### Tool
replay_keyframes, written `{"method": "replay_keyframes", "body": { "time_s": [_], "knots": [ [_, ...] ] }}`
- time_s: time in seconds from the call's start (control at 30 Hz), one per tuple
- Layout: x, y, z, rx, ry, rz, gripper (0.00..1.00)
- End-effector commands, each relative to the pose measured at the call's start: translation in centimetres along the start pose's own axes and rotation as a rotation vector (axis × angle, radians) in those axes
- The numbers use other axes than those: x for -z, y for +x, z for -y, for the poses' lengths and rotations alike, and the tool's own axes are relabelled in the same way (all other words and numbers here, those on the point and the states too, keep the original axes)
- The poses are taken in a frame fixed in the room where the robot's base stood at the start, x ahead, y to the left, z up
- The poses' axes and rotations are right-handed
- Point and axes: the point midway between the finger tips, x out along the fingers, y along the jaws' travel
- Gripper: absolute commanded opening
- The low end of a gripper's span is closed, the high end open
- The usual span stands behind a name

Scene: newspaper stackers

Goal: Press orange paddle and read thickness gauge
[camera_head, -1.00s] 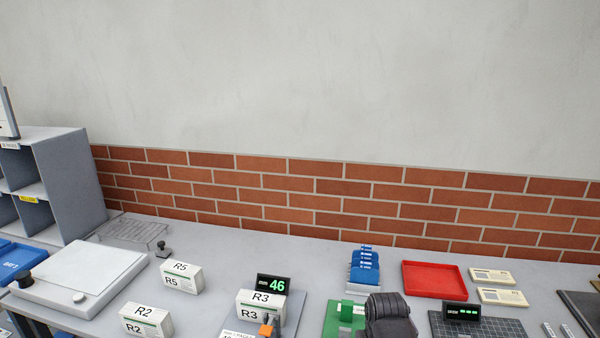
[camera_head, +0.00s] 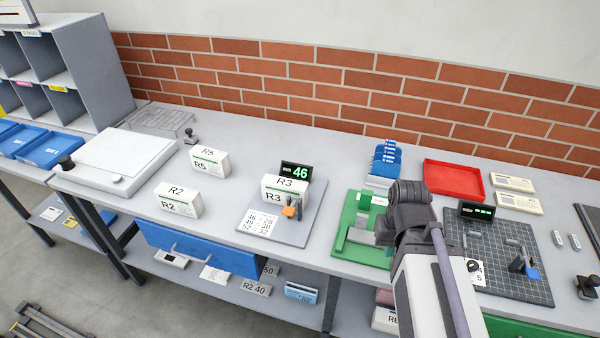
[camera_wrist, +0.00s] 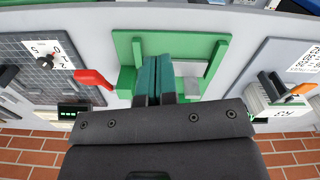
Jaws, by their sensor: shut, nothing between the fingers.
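The orange paddle (camera_head: 289,211) sits on a small grey device in front of the R3 pack (camera_head: 285,190), on a light grey plate (camera_head: 312,198). The gauge display (camera_head: 296,172) behind the pack reads 46 in green; small lettering at its left is unclear. In the wrist view the paddle (camera_wrist: 303,89) is at the far right, apart from my gripper. My gripper (camera_wrist: 156,62) is shut and empty, its teal fingers together over the green fixture (camera_wrist: 123,42). In the head view my arm hides the fingertips and part of the green fixture (camera_head: 349,212).
R2 (camera_head: 178,203) and R5 (camera_head: 210,162) packs stand left on the bench. A printed number card (camera_head: 264,222) lies before the paddle. Right are a gridded board (camera_head: 510,275) and a red tray (camera_head: 454,180). A red lever-like part (camera_wrist: 92,77) is close to my fingers.

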Motion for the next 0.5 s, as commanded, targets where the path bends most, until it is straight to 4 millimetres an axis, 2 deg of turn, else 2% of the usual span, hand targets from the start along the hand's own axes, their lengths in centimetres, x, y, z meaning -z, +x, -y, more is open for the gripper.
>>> {"method": "replay_keyframes", "body": {
  "time_s": [0.5],
  "knots": [
    [0.41, 0.09, 0.29, -0.001, 0.001, -0.002, 0.0]
  ]
}}
